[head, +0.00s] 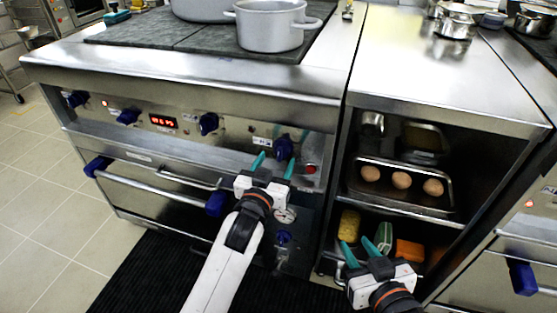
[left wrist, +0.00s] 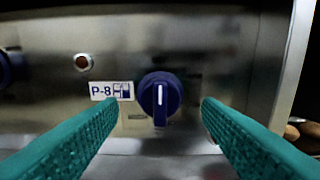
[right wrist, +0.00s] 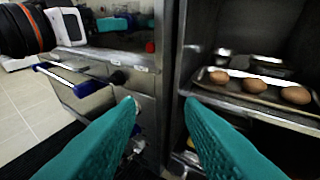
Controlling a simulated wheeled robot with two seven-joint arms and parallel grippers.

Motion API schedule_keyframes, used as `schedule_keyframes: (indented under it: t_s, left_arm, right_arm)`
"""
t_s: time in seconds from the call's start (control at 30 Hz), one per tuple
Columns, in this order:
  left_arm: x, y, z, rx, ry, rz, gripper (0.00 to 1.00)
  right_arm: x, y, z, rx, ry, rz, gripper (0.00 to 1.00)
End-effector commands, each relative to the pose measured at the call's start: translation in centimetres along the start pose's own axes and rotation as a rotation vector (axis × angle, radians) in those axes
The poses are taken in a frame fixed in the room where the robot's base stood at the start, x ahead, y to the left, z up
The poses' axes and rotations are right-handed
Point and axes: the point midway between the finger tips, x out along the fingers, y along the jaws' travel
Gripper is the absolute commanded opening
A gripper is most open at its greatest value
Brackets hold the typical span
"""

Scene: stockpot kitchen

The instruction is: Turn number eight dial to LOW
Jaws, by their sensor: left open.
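The number eight dial (left wrist: 160,98) is a round blue knob with a white pointer line, which stands upright in the left wrist view. A label reading P-8 (left wrist: 112,90) is just left of it. In the head view the dial (head: 284,148) is at the right end of the stove's front panel. My left gripper (head: 272,167) is open in front of the dial, with its teal fingers (left wrist: 160,125) on either side and apart from it. My right gripper (head: 361,253) is open and empty in front of the lower shelf of the cabinet.
Other blue knobs (head: 208,123) and a red display (head: 163,121) line the panel. A red light (left wrist: 83,62) is above the label. A pot (head: 272,25) stands on the cooktop. A tray (head: 405,201) with eggs and several sponges (head: 384,237) sit in the open cabinet at right.

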Motion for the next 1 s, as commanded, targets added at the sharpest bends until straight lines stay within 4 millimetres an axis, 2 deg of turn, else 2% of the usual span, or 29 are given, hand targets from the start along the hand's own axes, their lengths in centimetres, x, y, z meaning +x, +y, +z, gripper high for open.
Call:
schedule_keyframes:
  t_s: [0.03, 0.2, 0.57, 0.87, 1.0]
  left_arm:
    - [0.9, 0.0, -0.1, 0.0, -0.001, 0.0, 0.59]
    - [2.5, 0.0, -0.1, 0.0, 0.0, 0.0, 0.59]
    - [3.0, 0.0, 0.0, -0.001, 0.001, 0.0, 0.59]
    - [3.0, 0.0, 0.0, 0.0, 0.001, 0.0, 0.14]
    - [3.0, 0.0, 0.0, 0.004, 0.001, 0.0, 0.14]
  right_arm:
    - [0.2, 0.1, 0.5, 0.0, -0.046, 0.003, 0.34]
    - [0.3, 0.4, 2.3, 0.001, -0.151, 0.009, 0.34]
    - [0.2, 0.5, 3.0, 0.002, -0.188, 0.011, 0.34]
    - [0.2, 0.4, 3.0, 0.002, -0.186, 0.01, 0.34]
    - [0.2, 0.4, 3.0, 0.002, -0.181, 0.01, 0.34]
